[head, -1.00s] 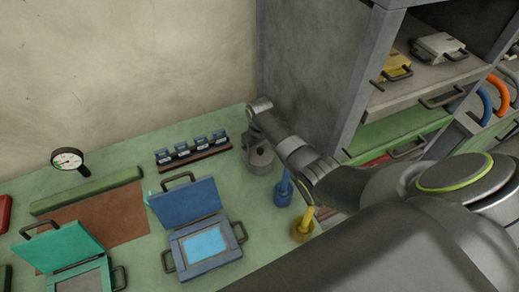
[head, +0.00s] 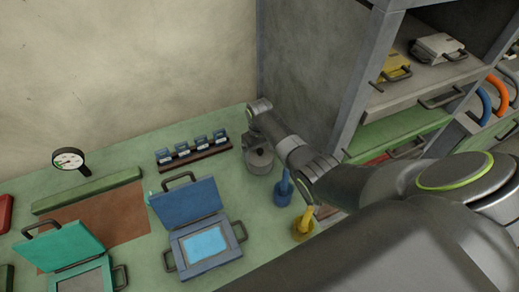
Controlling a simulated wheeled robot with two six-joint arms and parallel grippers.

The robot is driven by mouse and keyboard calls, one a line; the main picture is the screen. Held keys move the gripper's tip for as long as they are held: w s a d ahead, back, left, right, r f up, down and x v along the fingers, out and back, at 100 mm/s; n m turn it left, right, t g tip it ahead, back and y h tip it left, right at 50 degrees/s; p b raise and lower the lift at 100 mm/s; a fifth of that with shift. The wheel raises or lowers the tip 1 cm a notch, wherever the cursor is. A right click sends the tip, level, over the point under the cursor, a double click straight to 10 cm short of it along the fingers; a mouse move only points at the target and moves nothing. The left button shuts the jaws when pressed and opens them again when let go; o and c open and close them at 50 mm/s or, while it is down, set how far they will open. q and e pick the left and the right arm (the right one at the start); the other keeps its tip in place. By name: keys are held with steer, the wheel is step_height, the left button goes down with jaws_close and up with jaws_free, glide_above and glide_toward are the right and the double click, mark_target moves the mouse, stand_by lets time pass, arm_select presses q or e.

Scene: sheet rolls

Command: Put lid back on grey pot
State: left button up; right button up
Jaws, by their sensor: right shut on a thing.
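The grey pot (head: 260,163) stands on the green bench top near the cabinet's side, at the back right of the bench. My right gripper (head: 254,138) is directly at the pot's top, its arm reaching in from the right. It is shut on the lid, which is small and mostly hidden by the gripper and wrist. I cannot tell whether the lid touches the pot's rim. My left gripper is not in view.
A blue pot (head: 283,194) and a yellow pot (head: 303,227) stand in front of the grey pot, close to my right arm. An open blue case (head: 205,243) lies to the left. A rack of small blue items (head: 192,152) is behind. The grey cabinet (head: 305,85) borders the right.

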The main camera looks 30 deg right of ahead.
stand_by(0.3)
steer(key=o, duration=0.7)
steer(key=shift+r, duration=0.1)
step_height(320, 180, up, 2)
steer(key=p, duration=0.2)
steer(key=shift+r+p, duration=0.2)
steer(key=shift+p, duration=0.2)
steer(key=shift+r+p, duration=0.65)
steer(key=shift+r, duration=1.55)
jaws_close()
